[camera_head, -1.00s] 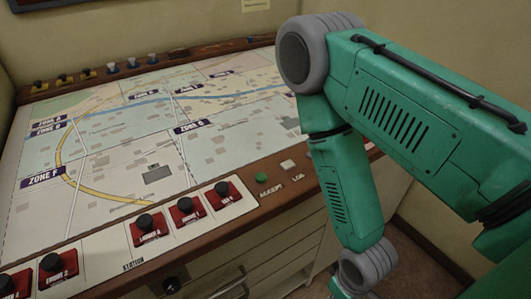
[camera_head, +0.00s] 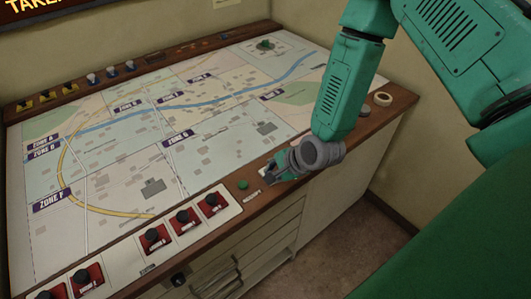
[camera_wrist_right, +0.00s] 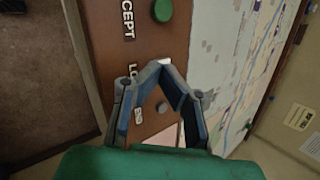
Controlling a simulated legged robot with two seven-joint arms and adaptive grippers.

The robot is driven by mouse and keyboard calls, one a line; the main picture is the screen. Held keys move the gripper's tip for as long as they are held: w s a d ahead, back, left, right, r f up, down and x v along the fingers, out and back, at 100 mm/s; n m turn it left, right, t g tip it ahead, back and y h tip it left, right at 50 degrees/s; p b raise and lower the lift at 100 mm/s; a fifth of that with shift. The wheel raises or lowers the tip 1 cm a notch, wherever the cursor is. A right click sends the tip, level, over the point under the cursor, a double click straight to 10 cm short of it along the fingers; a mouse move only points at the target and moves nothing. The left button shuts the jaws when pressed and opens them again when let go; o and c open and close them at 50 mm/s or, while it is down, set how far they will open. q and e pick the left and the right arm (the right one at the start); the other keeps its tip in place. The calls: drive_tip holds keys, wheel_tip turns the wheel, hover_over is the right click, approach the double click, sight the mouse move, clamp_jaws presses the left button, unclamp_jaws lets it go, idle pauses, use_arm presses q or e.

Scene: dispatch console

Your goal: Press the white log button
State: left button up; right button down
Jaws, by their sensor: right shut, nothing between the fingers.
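The white log button shows only as a small pale patch (camera_wrist_right: 165,62) just beyond the fingertips in the right wrist view, beside the partly covered LOG label (camera_wrist_right: 132,69). The fingers hide most of it. My right gripper (camera_wrist_right: 153,68) is shut and empty, its tips over or very near the button; I cannot tell whether they touch. In the head view the right gripper (camera_head: 269,176) is low over the console's front wooden edge, just right of the green accept button (camera_head: 243,184). My left gripper is not in view.
The green button also shows in the wrist view (camera_wrist_right: 162,10). A grey round button (camera_wrist_right: 162,108) by the END label (camera_wrist_right: 139,115) shows between the fingers. Red blocks with black knobs (camera_head: 184,217) line the front left. The map (camera_head: 110,150) is flat and clear.

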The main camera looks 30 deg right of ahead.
drive_tip(key=w+d+r+m+t+p, duration=0.1)
drive_tip(key=w+r+m, duration=0.3)
drive_tip(key=w+r, duration=0.1)
drive_tip(key=shift+w+d+r+m+t, duration=0.3)
drive_tip(key=shift+d+r+m+t, duration=0.05)
drive_tip(key=shift+m+t, duration=0.05)
wheel_tip(320, 180, down, 9)
drive_tip(key=b, duration=0.6)
drive_tip(key=shift+r, duration=0.15)
drive_tip(key=shift+b, duration=0.3)
